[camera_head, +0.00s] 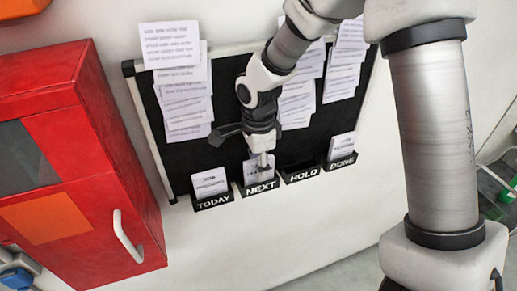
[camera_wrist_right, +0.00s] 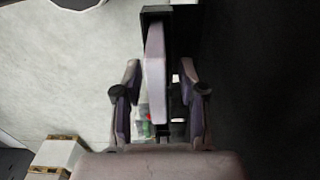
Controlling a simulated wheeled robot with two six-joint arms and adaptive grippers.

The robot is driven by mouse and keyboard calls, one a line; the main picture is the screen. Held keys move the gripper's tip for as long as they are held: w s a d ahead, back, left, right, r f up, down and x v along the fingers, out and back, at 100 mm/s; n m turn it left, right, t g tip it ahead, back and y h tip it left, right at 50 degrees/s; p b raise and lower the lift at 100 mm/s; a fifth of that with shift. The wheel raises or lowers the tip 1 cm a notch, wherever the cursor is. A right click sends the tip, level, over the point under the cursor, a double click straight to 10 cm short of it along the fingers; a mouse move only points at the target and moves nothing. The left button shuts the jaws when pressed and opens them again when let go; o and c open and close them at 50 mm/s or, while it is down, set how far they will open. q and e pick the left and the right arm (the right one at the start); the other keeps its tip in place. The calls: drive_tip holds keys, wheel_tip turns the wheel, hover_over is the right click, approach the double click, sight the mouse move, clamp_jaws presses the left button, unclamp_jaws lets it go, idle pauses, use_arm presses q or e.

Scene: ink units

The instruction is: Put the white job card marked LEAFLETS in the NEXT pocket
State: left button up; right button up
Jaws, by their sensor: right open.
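A black board (camera_head: 228,108) on the wall has four labelled pockets along its bottom edge. A white card (camera_head: 251,173) stands in the NEXT pocket (camera_head: 261,187), partly hidden by my right gripper (camera_head: 263,161); its print cannot be read. My right gripper is open at this card. In the right wrist view a pale card-like slab (camera_wrist_right: 155,75) stands between the spread fingers (camera_wrist_right: 160,78), with gaps beside it. Another white card (camera_head: 209,183) stands in the TODAY pocket (camera_head: 213,202); its word is too small to read surely. My left gripper is out of view.
The HOLD pocket (camera_head: 302,174) looks empty. The DONE pocket (camera_head: 341,162) holds a white card (camera_head: 341,147). Printed sheets (camera_head: 181,92) hang on the board above. A red cabinet (camera_head: 80,165) with a white handle stands left. The wall below the pockets is clear.

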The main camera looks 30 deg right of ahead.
wheel_tip(320, 180, up, 11)
drive_tip(key=shift+s+f+b, duration=0.1)
drive_tip(key=shift+b, duration=0.7)
